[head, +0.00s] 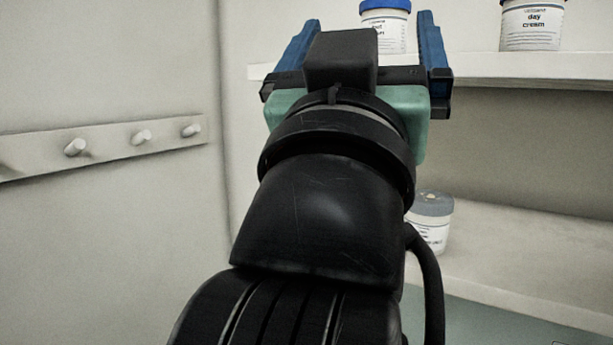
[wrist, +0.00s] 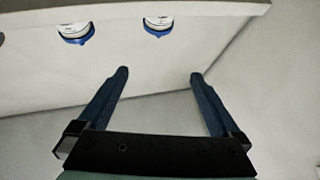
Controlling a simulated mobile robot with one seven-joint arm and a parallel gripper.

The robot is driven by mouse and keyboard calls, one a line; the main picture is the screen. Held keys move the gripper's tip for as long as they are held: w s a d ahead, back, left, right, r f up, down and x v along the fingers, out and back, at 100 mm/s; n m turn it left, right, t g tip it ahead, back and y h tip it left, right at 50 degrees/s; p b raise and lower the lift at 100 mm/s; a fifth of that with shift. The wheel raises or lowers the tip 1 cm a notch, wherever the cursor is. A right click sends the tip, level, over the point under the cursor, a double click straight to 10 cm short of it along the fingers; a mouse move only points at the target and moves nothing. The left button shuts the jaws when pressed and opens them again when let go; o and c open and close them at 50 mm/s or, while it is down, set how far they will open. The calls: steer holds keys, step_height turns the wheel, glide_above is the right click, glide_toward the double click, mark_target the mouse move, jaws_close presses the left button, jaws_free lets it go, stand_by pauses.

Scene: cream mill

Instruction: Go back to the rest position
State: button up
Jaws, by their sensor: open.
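My gripper (head: 368,20) is open, its two blue fingers spread wide, in front of the upper shelf in the head view. In the wrist view, nothing is between the fingers of my gripper (wrist: 159,73). A white jar with a blue lid (head: 388,28) stands on the upper shelf and shows between the fingers in the head view, partly hidden by my gripper. In the wrist view, two blue-lidded jars (wrist: 76,32) (wrist: 158,25) appear upside down at the top, beyond the fingertips and apart from them.
The upper shelf (head: 540,68) also holds a white "day cream" jar (head: 532,28) at right. A grey-lidded jar (head: 432,222) stands on the lower shelf (head: 520,255), partly behind my arm. A peg rail (head: 105,147) is on the left wall. The space between rail and arm looks clear.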

steer(key=s+a+f+n+t+y, duration=0.2)
steer(key=s+a+n+t+y, duration=0.1)
steer(key=s+a+y, duration=0.3)
step_height(320, 180, down, 13)
steer(key=s+d+b, duration=0.1)
steer(key=b, duration=1.1)
steer(key=shift+s+d+b, duration=0.15)
steer(key=shift+b, duration=0.2)
